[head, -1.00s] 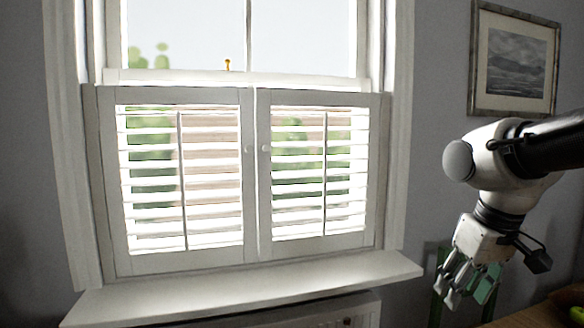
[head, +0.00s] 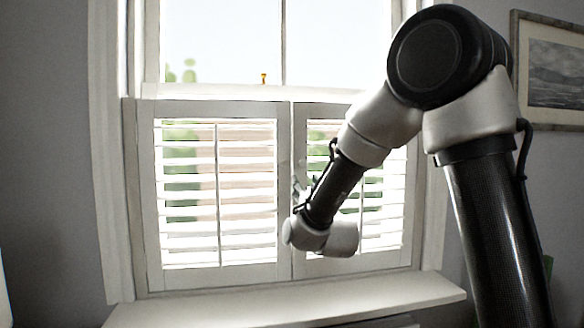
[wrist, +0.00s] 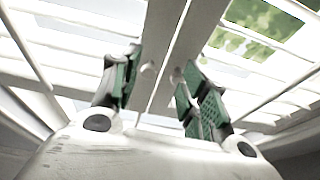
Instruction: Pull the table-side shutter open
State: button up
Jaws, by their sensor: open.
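The pair of white louvred shutters stands shut in the lower window. The right shutter (head: 413,205), on the side where a table showed earlier, is partly hidden by my arm. The left shutter (head: 215,274) is mostly clear. My gripper (head: 303,187) is in front of the meeting stiles, small and partly hidden by my wrist in the head view. I cannot tell whether a finger touches either knob.
The white sill (head: 400,296) juts out below the shutters. A small yellow catch (head: 263,78) sits on the sash rail above. A framed picture (head: 555,75) hangs on the right wall. The wall at left is bare.

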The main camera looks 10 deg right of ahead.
aim_at(303, 165)
jog(key=shift+t+h, duration=0.4)
jog(key=shift+t, duration=0.1)
jog(key=w+r, duration=0.1)
jog(key=w, duration=0.1)
jog(key=w+r, duration=0.4)
jog(key=shift+w+d, duration=0.2)
jog(key=shift+d, duration=0.2)
jog(key=shift+c, duration=0.3)
grip_shut()
